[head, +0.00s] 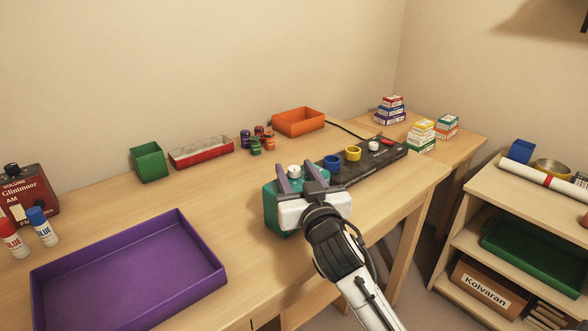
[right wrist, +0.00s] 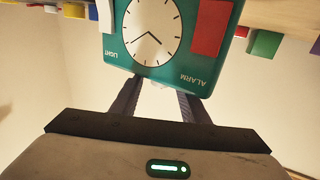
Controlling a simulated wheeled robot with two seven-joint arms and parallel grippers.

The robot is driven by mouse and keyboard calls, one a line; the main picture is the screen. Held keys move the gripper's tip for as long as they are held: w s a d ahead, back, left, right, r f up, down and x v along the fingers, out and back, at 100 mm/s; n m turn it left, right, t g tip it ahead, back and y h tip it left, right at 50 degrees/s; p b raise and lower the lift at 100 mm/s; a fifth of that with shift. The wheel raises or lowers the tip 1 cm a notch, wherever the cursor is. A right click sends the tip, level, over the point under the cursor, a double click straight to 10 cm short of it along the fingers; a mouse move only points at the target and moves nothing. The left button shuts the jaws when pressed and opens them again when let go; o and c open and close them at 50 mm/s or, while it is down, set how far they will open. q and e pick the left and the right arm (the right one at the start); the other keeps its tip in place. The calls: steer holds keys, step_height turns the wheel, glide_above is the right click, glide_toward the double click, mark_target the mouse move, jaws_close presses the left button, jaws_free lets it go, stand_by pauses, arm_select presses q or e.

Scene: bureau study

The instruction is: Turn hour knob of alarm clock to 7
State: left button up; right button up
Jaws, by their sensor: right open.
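The alarm clock (head: 271,207) is a teal box near the table's right front, partly hidden behind my right gripper (head: 298,171). A small white knob (head: 294,171) shows between the fingers, which are open around it; I cannot tell whether they touch it. In the right wrist view the clock (right wrist: 117,75) appears upside down, with a white dial (right wrist: 151,30), dark hands, a red bar (right wrist: 212,27), a white bar and the words LIGHT and ALARM. The fingers of the right gripper (right wrist: 157,92) reach to the clock's edge there. My left gripper is out of view.
A dark panel (head: 345,175) with blue, yellow and white round parts lies just right of the clock. A purple tray (head: 125,262) fills the left front. A green box (head: 148,161), red tray (head: 201,152), small jars and orange tray (head: 298,121) stand along the wall.

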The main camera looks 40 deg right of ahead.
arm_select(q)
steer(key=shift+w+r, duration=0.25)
arm_select(e)
steer(key=shift+w+d, duration=0.2)
steer(key=shift+w, duration=0.45)
